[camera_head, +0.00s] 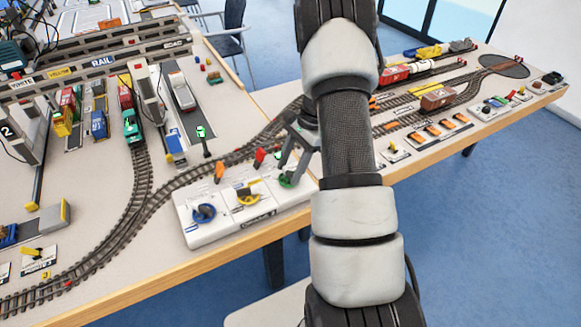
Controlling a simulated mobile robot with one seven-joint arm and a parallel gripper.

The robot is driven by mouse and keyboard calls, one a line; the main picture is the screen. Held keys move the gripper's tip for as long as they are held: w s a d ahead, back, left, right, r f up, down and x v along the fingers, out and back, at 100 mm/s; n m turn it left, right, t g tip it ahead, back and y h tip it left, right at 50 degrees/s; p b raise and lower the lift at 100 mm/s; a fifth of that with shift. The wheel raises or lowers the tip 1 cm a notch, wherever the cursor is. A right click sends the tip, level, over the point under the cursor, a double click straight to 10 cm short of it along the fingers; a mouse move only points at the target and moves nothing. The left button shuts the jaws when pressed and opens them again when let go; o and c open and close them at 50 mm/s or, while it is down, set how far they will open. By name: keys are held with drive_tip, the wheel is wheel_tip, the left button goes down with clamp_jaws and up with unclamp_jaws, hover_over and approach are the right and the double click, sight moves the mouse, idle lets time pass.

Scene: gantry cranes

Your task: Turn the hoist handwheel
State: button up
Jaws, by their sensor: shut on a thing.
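A white control panel (224,232) near the table's front edge carries a row of handwheels. A blue handwheel (204,212) is at its left, a yellow handwheel (249,198) in the middle and a green handwheel (290,182) at its right. The labels are too small to read, so I cannot tell which one is the hoist wheel. My gripper (288,174) reaches down at the right end of the panel, with its fingers shut on the green handwheel. My arm and fingers hide part of that wheel and the panel's right end.
Orange and red levers (260,156) stand just behind the wheels, close to my gripper. Model rail tracks (140,190) curve behind and left of the panel. Gantry frames (148,95) stand further back left. Wagons (437,98) and small controls are on the right table.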

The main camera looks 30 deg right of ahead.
drive_tip(key=n+g, duration=0.1)
drive_tip(key=n, duration=0.3)
drive_tip(key=shift+w+h, duration=0.15)
drive_tip(key=shift+h, duration=0.25)
drive_tip(key=n+g, duration=0.1)
drive_tip(key=n, duration=0.1)
drive_tip(key=n+h, duration=0.1)
drive_tip(key=n, duration=0.1)
drive_tip(key=shift+w+a+n+g, duration=0.1)
drive_tip(key=shift+n+g, duration=0.3)
drive_tip(key=o, duration=1.1)
drive_tip(key=shift+c, duration=0.2)
drive_tip(key=p+v, duration=0.1)
drive_tip(key=v, duration=1.6)
drive_tip(key=shift+r+p, duration=0.2)
drive_tip(key=shift+p, duration=0.2)
drive_tip(key=shift+w, duration=0.15)
